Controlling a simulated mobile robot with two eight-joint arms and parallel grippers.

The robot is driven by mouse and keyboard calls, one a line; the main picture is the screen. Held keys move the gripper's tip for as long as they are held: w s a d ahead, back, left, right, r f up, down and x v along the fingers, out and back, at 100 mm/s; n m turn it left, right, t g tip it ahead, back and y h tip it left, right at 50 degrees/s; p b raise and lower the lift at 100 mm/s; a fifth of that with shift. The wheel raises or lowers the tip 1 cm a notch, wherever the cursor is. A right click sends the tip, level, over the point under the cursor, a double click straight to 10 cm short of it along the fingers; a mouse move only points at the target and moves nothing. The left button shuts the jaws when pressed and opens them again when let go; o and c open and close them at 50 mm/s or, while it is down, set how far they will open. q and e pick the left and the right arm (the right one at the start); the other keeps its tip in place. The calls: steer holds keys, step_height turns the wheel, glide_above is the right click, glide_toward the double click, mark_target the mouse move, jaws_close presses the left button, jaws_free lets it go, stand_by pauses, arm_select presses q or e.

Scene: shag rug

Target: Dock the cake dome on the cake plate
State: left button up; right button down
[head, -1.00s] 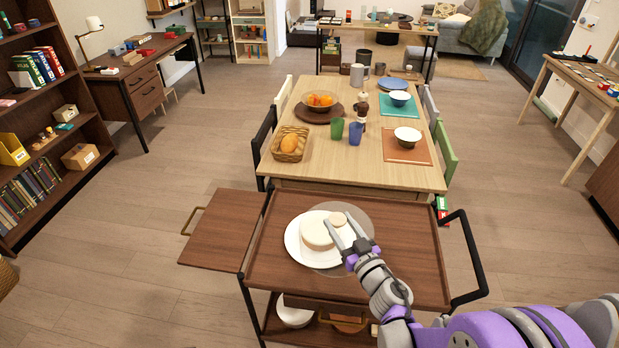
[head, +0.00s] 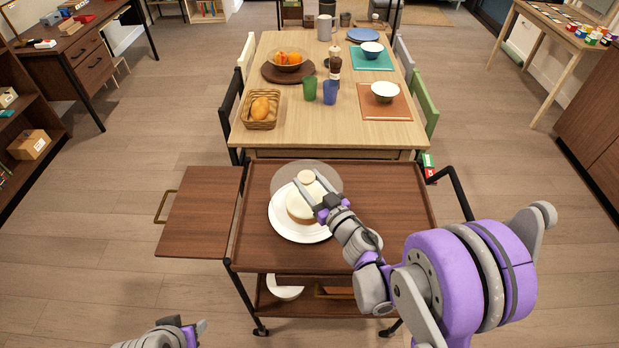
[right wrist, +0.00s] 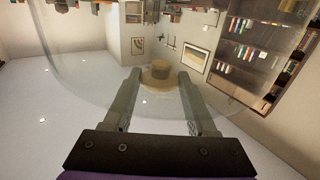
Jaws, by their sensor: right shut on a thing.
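The clear cake dome (head: 325,173) is a see-through round cover with a pale wooden knob (head: 306,177). My right gripper (head: 307,182) is shut on the dome and holds it over the cart. In the right wrist view the dome (right wrist: 85,85) curves across the top, with its knob (right wrist: 160,72) between the finger ends. The white cake plate (head: 283,226) sits on the cart, bearing a pale-topped cake (head: 299,208) with a brown side. In the head view the dome's outline overlaps the plate and reaches past its far edge. My left gripper (head: 196,330) shows only partly at the bottom; its jaws are unclear.
The brown cart top (head: 262,255) is bare around the plate, with a side leaf (head: 198,215) at left and a black handle (head: 452,190) at right. Behind stands the dining table (head: 300,130) with a bread basket (head: 261,110), cups and bowls.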

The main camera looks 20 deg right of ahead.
mark_target(310, 190)
steer(key=shift+f+b, duration=0.35)
steer(key=shift+f, duration=0.6)
steer(key=shift+b, duration=0.5)
stand_by(0.6)
steer(key=shift+f+b, duration=0.65)
steer(key=shift+f, duration=0.05)
steer(key=shift+c, duration=2.4)
jaws_free()
steer(key=shift+s, duration=0.1)
